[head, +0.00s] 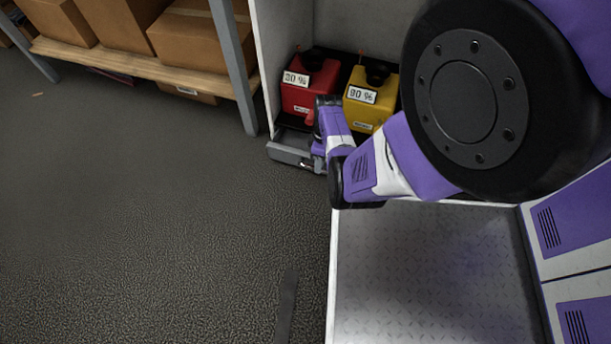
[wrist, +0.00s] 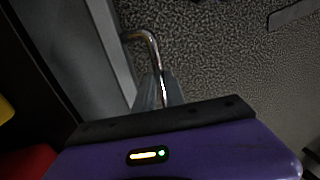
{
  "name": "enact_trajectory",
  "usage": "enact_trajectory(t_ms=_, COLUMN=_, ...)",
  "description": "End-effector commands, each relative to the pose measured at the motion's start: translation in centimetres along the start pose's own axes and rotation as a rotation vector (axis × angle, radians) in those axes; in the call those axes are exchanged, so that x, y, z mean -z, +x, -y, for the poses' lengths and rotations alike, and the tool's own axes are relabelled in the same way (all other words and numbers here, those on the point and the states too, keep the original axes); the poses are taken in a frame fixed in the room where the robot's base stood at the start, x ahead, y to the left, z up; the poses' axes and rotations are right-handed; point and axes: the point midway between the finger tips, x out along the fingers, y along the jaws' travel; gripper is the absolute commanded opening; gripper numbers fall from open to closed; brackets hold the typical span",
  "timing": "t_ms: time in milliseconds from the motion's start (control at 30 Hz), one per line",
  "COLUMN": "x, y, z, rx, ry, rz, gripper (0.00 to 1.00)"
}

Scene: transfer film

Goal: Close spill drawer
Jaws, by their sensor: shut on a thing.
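The spill drawer's grey front (head: 287,152) sits low at the base of the pale cabinet, below the canisters. A strip of its dark inside shows behind the front, so it stands partly out. In the wrist view, its bent metal handle (wrist: 147,40) runs down between the fingers of my gripper (wrist: 158,92). My gripper is shut on this handle. In the head view my gripper (head: 310,163) is at the drawer front, and my arm hides the drawer's right part.
A red canister (head: 308,97) and a yellow canister (head: 369,112) stand in the cabinet (head: 270,55) above the drawer. A shelf (head: 140,65) with cardboard boxes is at the upper left. The dark floor (head: 150,220) at left is largely clear.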

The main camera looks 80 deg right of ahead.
Motion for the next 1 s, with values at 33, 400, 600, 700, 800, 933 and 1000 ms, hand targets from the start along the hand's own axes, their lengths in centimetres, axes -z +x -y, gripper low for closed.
enact_trajectory(t_ms=33, x=0.0, y=0.2, z=-1.6, rx=-0.004, ry=0.006, rz=-0.005, gripper=0.0)
enact_trajectory(t_ms=400, x=-0.2, y=-1.2, z=-7.0, rx=-0.001, ry=0.001, rz=0.0, gripper=0.0)
enact_trajectory(t_ms=600, x=-0.2, y=-1.5, z=-7.7, rx=-0.004, ry=0.0, rz=0.0, gripper=0.0)
enact_trajectory(t_ms=700, x=-0.2, y=-1.6, z=-7.8, rx=-0.007, ry=0.0, rz=0.0, gripper=0.0)
enact_trajectory(t_ms=800, x=-0.1, y=-1.6, z=-7.8, rx=-0.009, ry=0.001, rz=0.0, gripper=0.0)
enact_trajectory(t_ms=933, x=-0.2, y=-1.7, z=-7.9, rx=-0.01, ry=0.001, rz=-0.001, gripper=0.22)
enact_trajectory(t_ms=1000, x=-0.1, y=-1.6, z=-7.8, rx=-0.009, ry=0.001, rz=-0.001, gripper=0.36)
